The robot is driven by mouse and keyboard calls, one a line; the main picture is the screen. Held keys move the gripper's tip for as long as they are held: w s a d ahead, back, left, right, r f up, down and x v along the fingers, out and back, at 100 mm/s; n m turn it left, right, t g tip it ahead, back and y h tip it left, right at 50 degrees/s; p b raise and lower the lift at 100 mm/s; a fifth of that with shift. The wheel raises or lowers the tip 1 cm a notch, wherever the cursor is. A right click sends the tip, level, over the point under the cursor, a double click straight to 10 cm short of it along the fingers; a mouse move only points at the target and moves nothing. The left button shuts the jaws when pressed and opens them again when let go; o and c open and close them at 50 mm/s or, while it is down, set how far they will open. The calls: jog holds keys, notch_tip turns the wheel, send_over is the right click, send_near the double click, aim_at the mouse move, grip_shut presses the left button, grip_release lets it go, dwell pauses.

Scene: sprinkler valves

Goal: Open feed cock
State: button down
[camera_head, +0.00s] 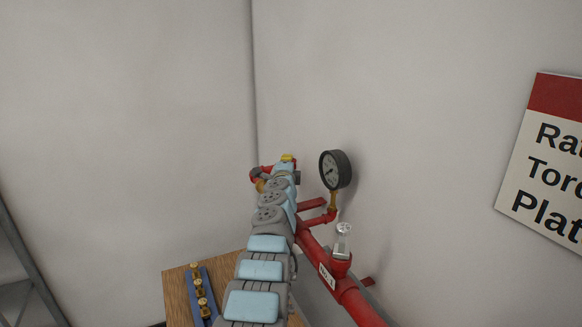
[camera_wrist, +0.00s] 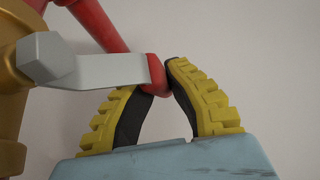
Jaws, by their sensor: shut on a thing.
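The feed cock shows in the wrist view as a brass body (camera_wrist: 10,95) at the left edge. A flat grey lever (camera_wrist: 105,71) runs from its grey hub to the right, with a red end (camera_wrist: 157,82) between my fingertips. My gripper (camera_wrist: 160,78), with yellow ribbed fingers and black pads, is shut on that red lever end. In the head view, my gripper (camera_head: 288,158) is at the far end of my arm, by the red piping near the corner. The brass of the cock (camera_head: 260,185) is mostly hidden there by my arm.
A red pipe (camera_head: 360,304) runs along the right wall with a pressure gauge (camera_head: 335,170) and a clear-topped fitting (camera_head: 342,241). A wooden table (camera_head: 176,290) at lower left bears a blue tray with brass parts (camera_head: 199,288). A sign (camera_head: 550,160) hangs at right.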

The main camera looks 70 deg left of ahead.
jog(key=shift+w, duration=0.15)
jog(key=c, duration=1)
grip_release()
jog(key=shift+w+d, duration=0.1)
jog(key=shift+c, duration=0.2)
